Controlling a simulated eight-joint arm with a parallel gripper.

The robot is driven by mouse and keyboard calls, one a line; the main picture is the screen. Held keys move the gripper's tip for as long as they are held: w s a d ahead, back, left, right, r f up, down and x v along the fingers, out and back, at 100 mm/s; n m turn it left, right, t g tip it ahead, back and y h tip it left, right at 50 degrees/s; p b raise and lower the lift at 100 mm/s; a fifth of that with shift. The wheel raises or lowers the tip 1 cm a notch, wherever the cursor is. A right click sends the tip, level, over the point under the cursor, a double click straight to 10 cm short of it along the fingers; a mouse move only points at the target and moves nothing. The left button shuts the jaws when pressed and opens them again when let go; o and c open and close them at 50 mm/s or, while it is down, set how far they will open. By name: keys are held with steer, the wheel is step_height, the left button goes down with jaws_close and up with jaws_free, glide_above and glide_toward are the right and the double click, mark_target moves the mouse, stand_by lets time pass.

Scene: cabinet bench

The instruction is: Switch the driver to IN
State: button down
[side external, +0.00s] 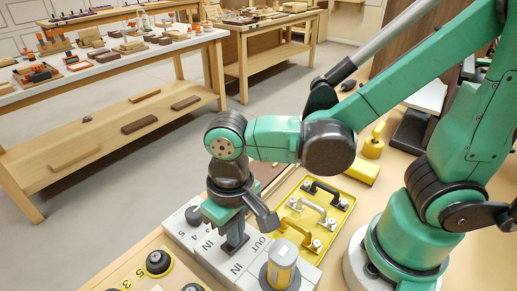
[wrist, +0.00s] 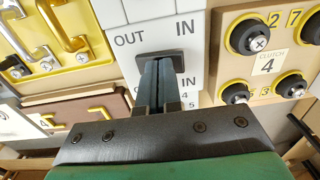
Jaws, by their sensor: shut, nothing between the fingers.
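A white panel (wrist: 131,70) carries black OUT and IN lettering in the wrist view. It also shows in the side external view (side external: 255,246), with IN and OUT marks and the numbers 4 and 5. A dark switch part (wrist: 190,60) lies between the OUT and IN marks. My gripper (wrist: 160,62) is shut and empty, its fingertips over this dark part; I cannot tell whether they touch it. The fingers hide much of it, so its setting is unclear. In the side external view my gripper (side external: 235,248) points down at the panel beside the IN and OUT marks.
A grey and yellow cylinder (side external: 282,262) stands close to my gripper on the panel. A dark round knob (side external: 195,214) is at its other end. A yellow tray (side external: 337,229) with several handles lies behind. Dark knobs (wrist: 246,34) surround a CLUTCH 4 label.

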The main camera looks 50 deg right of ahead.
mark_target(246, 235)
steer(key=shift+a+r, duration=0.1)
steer(key=shift+a, duration=0.1)
step_height(246, 235, up, 14)
steer(key=d, duration=0.2)
steer(key=shift+d, duration=0.35)
stand_by(0.3)
